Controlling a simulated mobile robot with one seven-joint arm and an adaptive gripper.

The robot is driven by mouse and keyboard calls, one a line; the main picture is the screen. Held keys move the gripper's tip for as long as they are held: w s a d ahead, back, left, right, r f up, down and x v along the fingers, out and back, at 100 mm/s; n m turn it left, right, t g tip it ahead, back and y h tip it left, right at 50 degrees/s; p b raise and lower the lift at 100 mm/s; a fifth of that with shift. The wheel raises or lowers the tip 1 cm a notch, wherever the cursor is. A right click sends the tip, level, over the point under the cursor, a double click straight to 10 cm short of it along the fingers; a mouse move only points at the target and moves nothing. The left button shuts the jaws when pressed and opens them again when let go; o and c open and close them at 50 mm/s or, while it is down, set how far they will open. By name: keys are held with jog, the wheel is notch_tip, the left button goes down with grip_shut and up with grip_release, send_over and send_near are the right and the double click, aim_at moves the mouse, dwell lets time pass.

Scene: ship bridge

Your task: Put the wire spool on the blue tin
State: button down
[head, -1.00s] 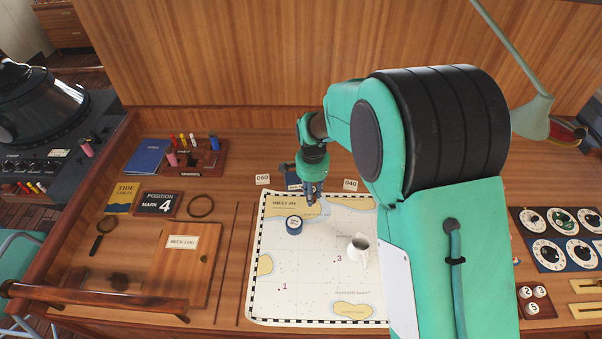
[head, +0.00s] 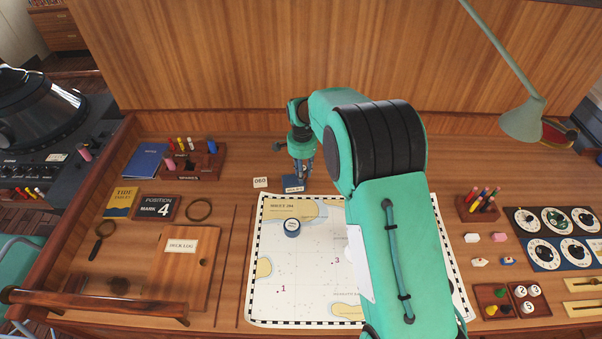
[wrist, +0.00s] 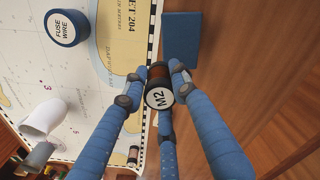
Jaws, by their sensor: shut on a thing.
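The wire spool (wrist: 158,90), with copper-brown winding and a white end marked M2, is held between the blue fingers of my gripper (wrist: 158,78). In the head view my gripper (head: 301,178) is behind the chart's far edge, beside a small blue block; the spool cannot be made out there. The blue tin (head: 292,226), with a white lid label, stands on the upper left of the chart. In the wrist view the tin (wrist: 67,27) reads FUSE WIRE and is apart from the spool, up and to the left.
The blue block (head: 292,184) lies behind the chart (head: 275,295), near a card marked 060 (head: 260,182). A white jug (wrist: 42,118) and a small dark-ended cylinder (wrist: 133,155) show in the wrist view. The chart around the tin is clear.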

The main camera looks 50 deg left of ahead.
jog(key=shift+w+a+f, duration=0.1)
jog(key=shift+w+a, duration=0.35)
jog(key=shift+a, duration=0.2)
jog(key=shift+w+a, duration=0.4)
jog(key=shift+a, duration=0.2)
jog(key=shift+f+p, duration=0.5)
jog(key=shift+f, duration=1.25)
jog(key=shift+f, duration=0.2)
jog(key=c, duration=1.4)
grip_release()
jog(key=shift+r, duration=0.1)
notch_tip(320, 180, up, 12)
jog(key=shift+s+r+b, duration=0.1)
jog(key=shift+b, duration=0.6)
